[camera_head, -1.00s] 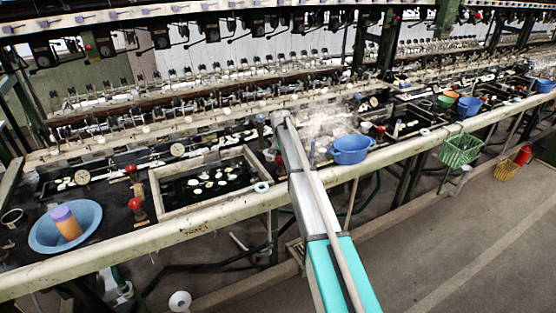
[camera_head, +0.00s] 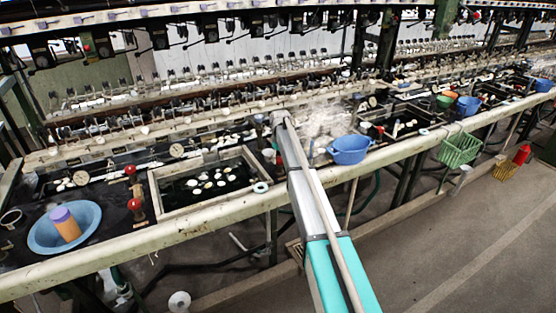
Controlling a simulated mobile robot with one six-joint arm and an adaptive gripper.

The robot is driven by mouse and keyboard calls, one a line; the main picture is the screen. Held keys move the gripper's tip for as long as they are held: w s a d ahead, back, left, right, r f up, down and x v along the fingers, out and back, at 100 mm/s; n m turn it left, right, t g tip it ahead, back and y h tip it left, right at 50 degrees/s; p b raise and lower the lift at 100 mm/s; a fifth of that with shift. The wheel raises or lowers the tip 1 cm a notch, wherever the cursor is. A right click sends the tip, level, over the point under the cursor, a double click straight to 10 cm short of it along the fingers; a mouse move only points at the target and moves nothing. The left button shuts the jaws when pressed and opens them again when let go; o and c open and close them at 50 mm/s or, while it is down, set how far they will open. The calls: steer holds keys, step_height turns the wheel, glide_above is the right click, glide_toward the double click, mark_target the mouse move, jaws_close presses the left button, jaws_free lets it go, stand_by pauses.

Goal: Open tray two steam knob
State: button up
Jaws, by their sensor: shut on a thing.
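My arm (camera_head: 312,205) reaches up from the bottom of the picture, across the front rail, and its far end covers part of the bench. My gripper cannot be made out; it seems hidden behind my arm. A small red knob (camera_head: 279,160) shows just left of my arm, partly covered by it. White steam (camera_head: 318,122) rises over the basin right of my arm; that basin's water is hard to see through it. Two more red knobs, a near one (camera_head: 136,204) and a farther one (camera_head: 130,170), stand left of the nearer tray (camera_head: 158,197), which holds dark water and several pale cocoons.
A blue bowl (camera_head: 349,150) sits on the front rail (camera_head: 225,211), right of my arm. A light blue basin (camera_head: 42,236) with an orange and purple container (camera_head: 66,224) stands at the left. A green basket (camera_head: 460,148) hangs from the rail.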

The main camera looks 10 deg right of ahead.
steer(key=shift+w+n, duration=0.2)
steer(key=shift+n, duration=0.6)
steer(key=shift+a, duration=0.1)
steer(key=o, duration=1)
steer(key=shift+o, duration=0.8)
steer(key=shift+s, duration=0.1)
